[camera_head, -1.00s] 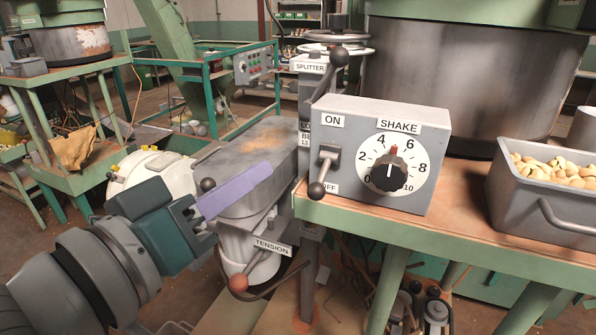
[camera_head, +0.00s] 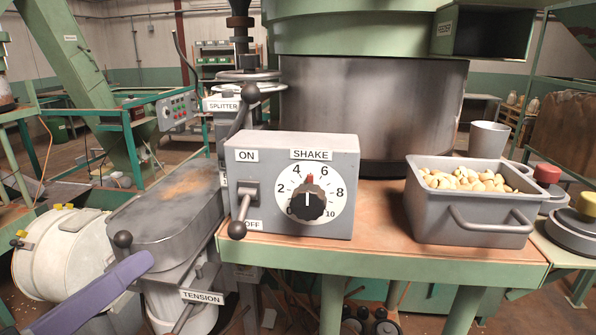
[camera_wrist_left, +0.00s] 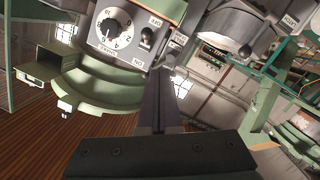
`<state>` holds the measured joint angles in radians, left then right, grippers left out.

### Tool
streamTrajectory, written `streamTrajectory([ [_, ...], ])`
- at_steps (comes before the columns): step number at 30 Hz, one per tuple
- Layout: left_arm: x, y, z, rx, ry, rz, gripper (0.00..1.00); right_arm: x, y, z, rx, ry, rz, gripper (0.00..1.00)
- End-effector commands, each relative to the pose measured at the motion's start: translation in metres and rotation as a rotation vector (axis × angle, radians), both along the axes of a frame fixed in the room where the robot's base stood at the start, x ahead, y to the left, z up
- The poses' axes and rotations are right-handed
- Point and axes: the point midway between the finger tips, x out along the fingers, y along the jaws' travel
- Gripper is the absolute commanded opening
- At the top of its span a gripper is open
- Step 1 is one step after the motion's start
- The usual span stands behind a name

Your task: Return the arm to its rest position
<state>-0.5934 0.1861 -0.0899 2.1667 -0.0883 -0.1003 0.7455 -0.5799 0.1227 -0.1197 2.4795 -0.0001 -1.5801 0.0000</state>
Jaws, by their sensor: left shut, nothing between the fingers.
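My left gripper (camera_head: 140,262) shows only as a purple finger at the lower left of the head view. It points up and right, in front of the grey motor housing near the TENSION label (camera_head: 202,297). In the left wrist view the gripper (camera_wrist_left: 168,78) is shut, its dark fingers together with nothing between them. Most of my left arm is outside the head view. My right gripper is not in view.
A grey SHAKE control box (camera_head: 290,185) with a dial and lever stands on the green-framed table (camera_head: 380,240). A grey bin (camera_head: 470,222) of nuts sits right of it. Black-knobbed levers (camera_head: 123,239) stick out near the gripper. A white drum (camera_head: 65,255) stands at left.

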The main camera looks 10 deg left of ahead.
Motion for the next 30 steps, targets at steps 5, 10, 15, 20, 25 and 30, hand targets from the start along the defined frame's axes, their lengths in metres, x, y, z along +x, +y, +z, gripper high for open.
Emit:
streamTrajectory([
  [5, -0.012, 0.006, -0.039, 0.189, 0.261, 0.011, 0.0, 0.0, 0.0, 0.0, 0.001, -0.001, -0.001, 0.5],
  [10, -0.054, 0.01, -0.08, 0.417, 0.605, -0.08, 0.0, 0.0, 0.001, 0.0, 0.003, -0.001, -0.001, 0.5],
  [15, -0.106, 0.011, -0.1, 0.576, 0.877, -0.236, 0.0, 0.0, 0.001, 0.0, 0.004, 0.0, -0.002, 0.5],
  [20, -0.144, 0.011, -0.073, 0.66, 1.032, -0.365, 0.0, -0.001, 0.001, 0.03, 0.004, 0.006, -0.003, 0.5],
  [25, -0.143, 0.011, -0.015, 0.659, 1.032, -0.361, 0.0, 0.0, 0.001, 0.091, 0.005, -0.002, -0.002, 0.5],
  [30, -0.143, 0.011, 0.05, 0.658, 1.032, -0.359, 0.0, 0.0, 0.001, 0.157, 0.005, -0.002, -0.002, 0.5],
])
